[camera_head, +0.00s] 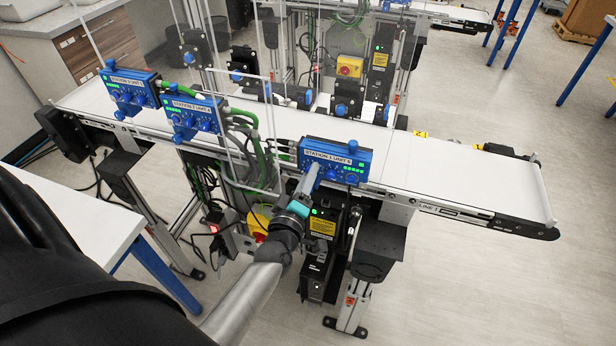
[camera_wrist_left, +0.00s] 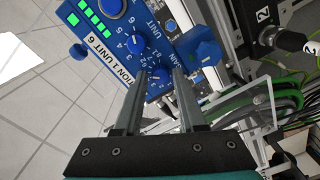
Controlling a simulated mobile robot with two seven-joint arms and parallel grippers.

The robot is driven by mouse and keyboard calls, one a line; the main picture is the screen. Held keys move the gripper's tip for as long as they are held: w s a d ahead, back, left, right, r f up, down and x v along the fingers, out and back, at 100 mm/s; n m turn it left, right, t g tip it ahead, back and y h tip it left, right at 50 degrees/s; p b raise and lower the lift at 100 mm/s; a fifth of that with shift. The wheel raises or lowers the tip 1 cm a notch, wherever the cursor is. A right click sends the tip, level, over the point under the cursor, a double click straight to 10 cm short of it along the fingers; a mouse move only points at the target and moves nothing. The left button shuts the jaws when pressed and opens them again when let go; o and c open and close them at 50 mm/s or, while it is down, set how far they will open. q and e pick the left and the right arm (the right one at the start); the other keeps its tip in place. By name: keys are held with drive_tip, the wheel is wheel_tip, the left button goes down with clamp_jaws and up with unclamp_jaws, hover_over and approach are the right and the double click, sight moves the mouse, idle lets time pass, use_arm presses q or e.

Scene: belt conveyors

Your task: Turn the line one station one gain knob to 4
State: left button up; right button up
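The station 1 control box (camera_head: 335,161) is a blue unit with a white label, green lights and blue knobs, mounted on the near side of the belt. Its label reads "STATION 1 UNIT 6" in the left wrist view (camera_wrist_left: 95,52). My left gripper (camera_head: 312,170) reaches the box's front from below. In the left wrist view its two fingers (camera_wrist_left: 160,74) are apart, with a small blue knob (camera_wrist_left: 160,80) between their tips; contact is unclear. Another numbered knob (camera_wrist_left: 135,43) sits beside it. Part of the word "GAIN" shows near the right finger. My right gripper is not in view.
The white conveyor belt (camera_head: 450,180) runs behind the box. Two similar blue station boxes (camera_head: 130,90) (camera_head: 190,113) stand to the left, with clear panels and green cables (camera_head: 255,150) between. A white table (camera_head: 85,215) is at the left. Open floor lies at the right.

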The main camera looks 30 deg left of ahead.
use_arm(q)
drive_tip(key=shift+o, duration=1.2)
drive_tip(key=b+v, duration=0.1)
drive_tip(key=v, duration=1.4)
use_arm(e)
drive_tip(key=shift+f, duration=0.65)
